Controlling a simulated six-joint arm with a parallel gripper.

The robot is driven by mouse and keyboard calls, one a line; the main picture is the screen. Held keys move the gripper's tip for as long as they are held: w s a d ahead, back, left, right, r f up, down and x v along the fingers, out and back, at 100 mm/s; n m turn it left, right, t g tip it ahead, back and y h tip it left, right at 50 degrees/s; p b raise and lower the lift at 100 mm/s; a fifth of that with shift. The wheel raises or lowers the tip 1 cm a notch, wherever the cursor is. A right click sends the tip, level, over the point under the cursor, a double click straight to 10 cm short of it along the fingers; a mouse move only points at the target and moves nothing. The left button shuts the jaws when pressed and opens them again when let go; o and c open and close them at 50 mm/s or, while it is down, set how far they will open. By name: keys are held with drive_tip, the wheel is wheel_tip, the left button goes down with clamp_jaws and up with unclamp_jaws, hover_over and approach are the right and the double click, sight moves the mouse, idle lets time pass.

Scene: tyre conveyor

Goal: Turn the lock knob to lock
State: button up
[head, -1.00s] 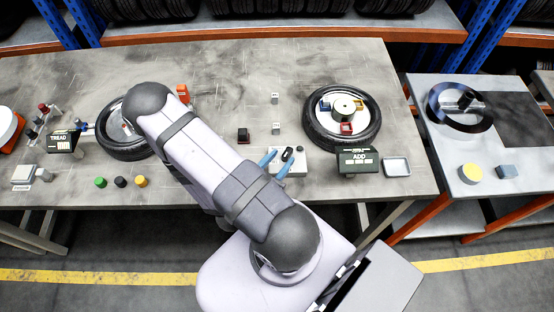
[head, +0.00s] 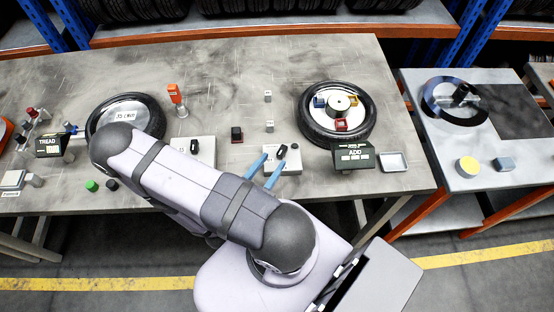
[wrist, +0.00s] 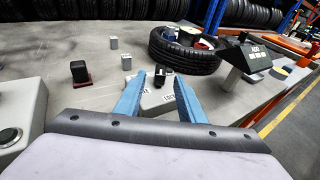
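A black lock knob (head: 282,151) stands on a small pale plate (head: 294,165) near the front edge of the table. In the wrist view the knob (wrist: 160,76) shows upright just beyond and between the fingertips. My gripper (head: 273,159) has two blue fingers pointing at the knob from the front. The fingers are apart with a gap between them in the wrist view (wrist: 160,80). I cannot tell whether either finger touches the knob. The right finger hides part of the plate.
A tyre (head: 306,129) with coloured blocks and an ADD sign (head: 353,157) stand right of the knob. A black-and-red switch (head: 236,134) and a second pale plate with a black knob (head: 194,146) are left. Another tyre (head: 158,113) lies farther left.

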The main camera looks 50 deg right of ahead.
sight(279, 155)
drive_tip(key=shift+s+a+f+t+h+b, duration=0.15)
drive_tip(key=shift+a+f+h+b, duration=0.25)
drive_tip(key=shift+f+b, duration=0.2)
drive_tip(key=shift+a+f+t+h+b, duration=0.15)
drive_tip(key=shift+a+f+h+b, duration=0.15)
drive_tip(key=shift+f+h+b, duration=0.25)
drive_tip(key=shift+s+a+r+h+b, duration=0.1)
drive_tip(key=shift+a+h+b, duration=0.15)
drive_tip(key=shift+b, duration=0.1)
drive_tip(key=shift+s+r, duration=0.1)
drive_tip(key=shift+r, duration=0.1)
drive_tip(key=shift+d+r, duration=0.1)
drive_tip(key=shift+p+x, duration=0.65)
drive_tip(key=shift+x, duration=0.4)
drive_tip(key=shift+p+x, duration=1.05)
drive_tip(key=shift+x, duration=1.4)
drive_tip(key=shift+c, duration=0.2)
